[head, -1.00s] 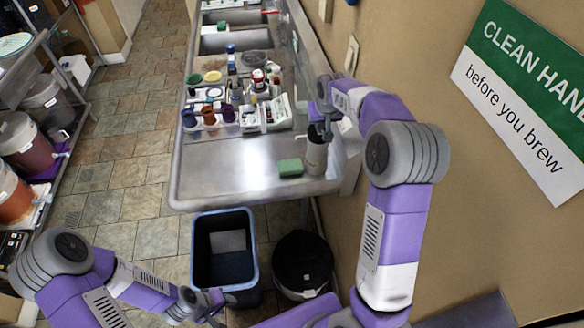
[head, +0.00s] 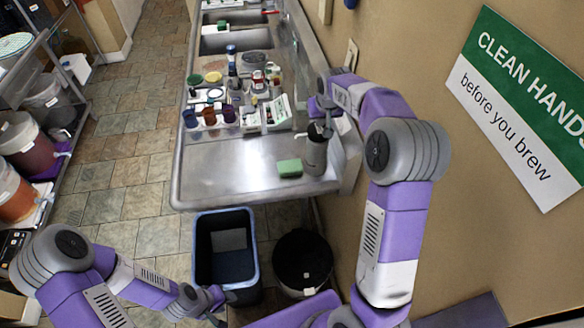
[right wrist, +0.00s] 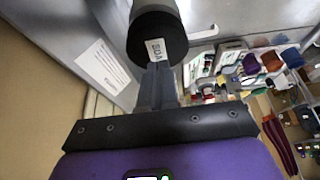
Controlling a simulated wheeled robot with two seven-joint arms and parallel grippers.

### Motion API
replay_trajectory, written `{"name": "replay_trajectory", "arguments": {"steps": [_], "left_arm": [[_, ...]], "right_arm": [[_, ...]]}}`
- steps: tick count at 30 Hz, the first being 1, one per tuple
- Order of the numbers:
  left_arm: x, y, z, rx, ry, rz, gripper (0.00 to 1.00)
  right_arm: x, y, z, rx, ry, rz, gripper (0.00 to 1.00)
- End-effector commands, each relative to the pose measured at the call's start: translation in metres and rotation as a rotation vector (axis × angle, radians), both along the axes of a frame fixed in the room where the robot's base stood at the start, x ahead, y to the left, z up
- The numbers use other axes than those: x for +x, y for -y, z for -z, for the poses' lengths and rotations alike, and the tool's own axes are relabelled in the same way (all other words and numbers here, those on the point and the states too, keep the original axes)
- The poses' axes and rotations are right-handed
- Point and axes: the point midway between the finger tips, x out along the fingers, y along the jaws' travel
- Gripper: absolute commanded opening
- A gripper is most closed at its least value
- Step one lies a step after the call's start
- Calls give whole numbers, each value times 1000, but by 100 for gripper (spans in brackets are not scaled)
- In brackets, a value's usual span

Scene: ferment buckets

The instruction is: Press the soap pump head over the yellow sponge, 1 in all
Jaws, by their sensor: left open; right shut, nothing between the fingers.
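The soap dispenser (head: 315,158), a grey cylinder with a dark top, stands near the right front of the steel counter. A sponge (head: 290,168) lies on the counter just left of it; only green shows, no yellow. My right gripper (head: 320,117) is shut and empty at the dispenser's top. In the right wrist view my shut fingers (right wrist: 158,85) point at the dispenser's round black top (right wrist: 157,38), with a partly hidden label by the tips; I cannot tell whether they touch. My left gripper (head: 217,302) is open and empty, low in front of the bin.
Cups, bottles and trays (head: 240,110) crowd the counter (head: 225,180) further back; its front left is clear. A blue bin (head: 226,255) and a black round bin (head: 302,258) stand below. A wall (head: 420,80) rises close on the right.

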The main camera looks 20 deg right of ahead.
Motion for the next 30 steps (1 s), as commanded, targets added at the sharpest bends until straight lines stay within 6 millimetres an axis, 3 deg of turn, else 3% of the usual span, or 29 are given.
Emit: {"name": "replay_trajectory", "arguments": {"steps": [8,24,30], "left_arm": [[0,0,-5,0,0,0,43],[0,0,-48,0,0,0,43],[0,0,-48,0,0,0,43]], "right_arm": [[0,0,-7,0,1,0,0],[0,0,-60,0,2,0,0],[0,0,-61,0,1,0,0]]}}
